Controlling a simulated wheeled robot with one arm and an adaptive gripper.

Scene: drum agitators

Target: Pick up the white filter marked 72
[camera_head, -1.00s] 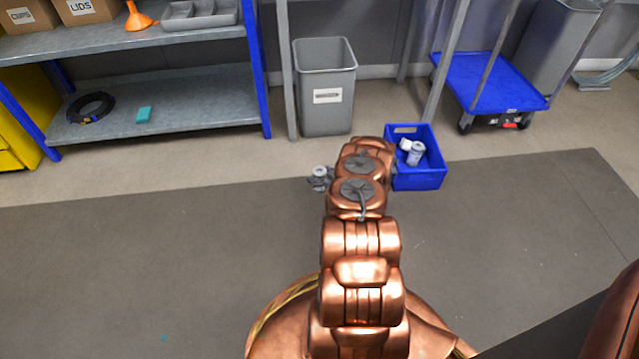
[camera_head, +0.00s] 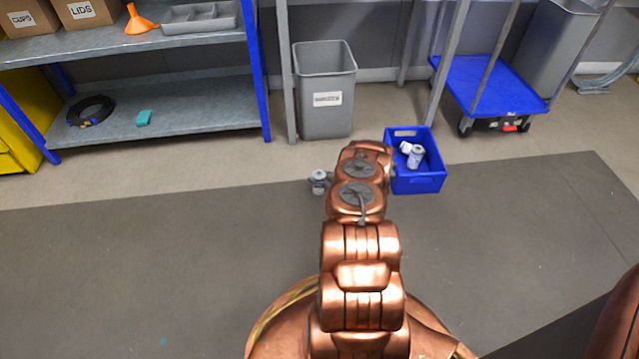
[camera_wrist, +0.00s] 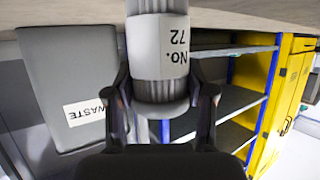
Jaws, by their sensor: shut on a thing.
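The white filter marked "No. 72" (camera_wrist: 158,50) fills the top middle of the wrist view, its label upside down. My gripper (camera_wrist: 162,95) is shut on it, with a dark finger on either side of its grey ribbed end. The gripper (camera_head: 319,186) is partly hidden there behind the arm. I cannot tell from these views whether the filter touches the floor.
A blue crate (camera_head: 419,182) holding white-and-grey pieces (camera_head: 414,156) stands right of my arm. Behind are a grey waste bin (camera_head: 325,118), a blue-posted shelf (camera_head: 180,118) and a blue cart (camera_head: 485,85). The dark floor mat (camera_head: 150,265) is clear at left.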

